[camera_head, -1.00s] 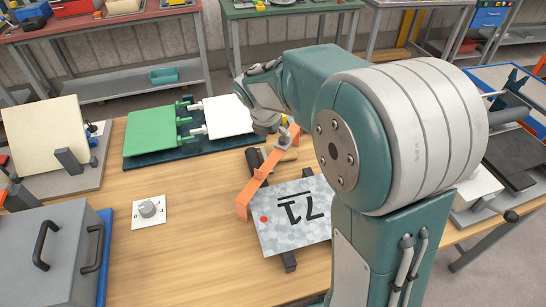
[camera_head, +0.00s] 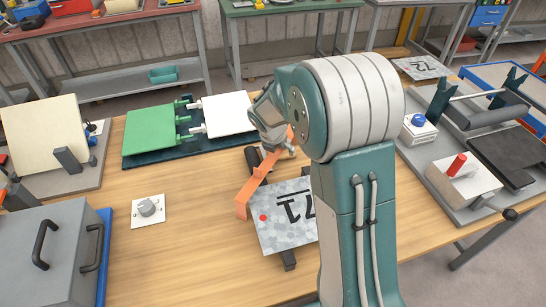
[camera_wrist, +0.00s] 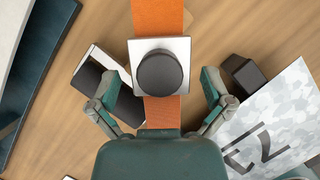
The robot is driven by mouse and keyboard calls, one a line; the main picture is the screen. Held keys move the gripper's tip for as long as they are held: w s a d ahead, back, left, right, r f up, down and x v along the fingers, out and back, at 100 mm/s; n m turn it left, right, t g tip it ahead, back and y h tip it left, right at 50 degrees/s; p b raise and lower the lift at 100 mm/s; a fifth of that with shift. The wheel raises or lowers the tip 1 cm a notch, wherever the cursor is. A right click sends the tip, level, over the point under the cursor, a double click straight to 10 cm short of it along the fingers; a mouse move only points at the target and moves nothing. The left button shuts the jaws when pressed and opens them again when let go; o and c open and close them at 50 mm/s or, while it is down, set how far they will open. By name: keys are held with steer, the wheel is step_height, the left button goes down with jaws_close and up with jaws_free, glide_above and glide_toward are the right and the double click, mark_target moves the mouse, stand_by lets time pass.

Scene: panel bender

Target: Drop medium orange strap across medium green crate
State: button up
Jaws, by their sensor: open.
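A long orange strap (camera_head: 251,188) lies diagonally on the wooden table, its near end bent, its far end partly hidden by my gripper. In the wrist view the orange strap (camera_wrist: 158,18) runs up the picture, with a white square plate (camera_wrist: 131,58) and a round black knob (camera_wrist: 161,73) on it. My gripper (camera_wrist: 160,80) is open, one finger on each side of the plate and knob. In the head view my gripper (camera_head: 277,143) is over the strap's far part. I see no green crate on the table; a small green bin (camera_head: 163,75) is on a shelf behind.
A green panel (camera_head: 150,131) and a white panel (camera_head: 228,114) lie behind. A grey box with handles (camera_head: 45,255) is front left, a dial plate (camera_head: 148,210) beside it. The front middle is clear.

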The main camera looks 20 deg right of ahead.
jaws_close()
steer(key=shift+r, duration=0.5)
step_height(320, 180, up, 2)
steer(key=shift+r, duration=0.25)
steer(key=s+a+r, duration=0.1)
steer(key=s+r, duration=0.8)
steer(key=s, duration=0.5)
steer(key=shift+r, duration=0.25)
